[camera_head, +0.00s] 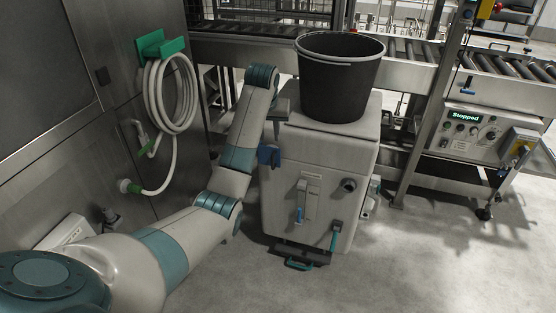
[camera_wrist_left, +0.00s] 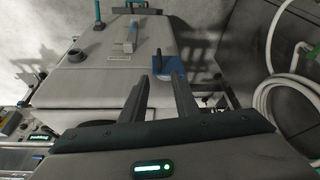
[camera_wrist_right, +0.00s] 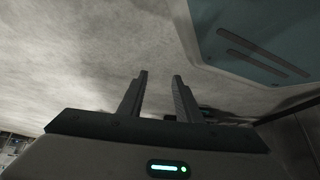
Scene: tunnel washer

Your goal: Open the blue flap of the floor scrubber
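The floor scrubber (camera_head: 318,190) is a pale grey boxy machine in the middle of the head view. Its small blue flap (camera_head: 269,156) is at its left upper edge. In the left wrist view the blue flap (camera_wrist_left: 198,73) lies just beyond my left gripper (camera_wrist_left: 160,77), with a dark upright piece beside it, near the fingertips. My left gripper is open, its two fingers apart; I cannot tell whether they touch the flap. My right gripper (camera_wrist_right: 161,75) is open and empty over bare floor, and is not visible in the head view.
A black bucket (camera_head: 340,80) stands on top of the scrubber. A coiled hose (camera_head: 170,95) hangs on the steel wall at left. A roller conveyor (camera_head: 420,75) and a control panel (camera_head: 470,130) stand behind and right. The floor (camera_head: 430,265) at front right is clear.

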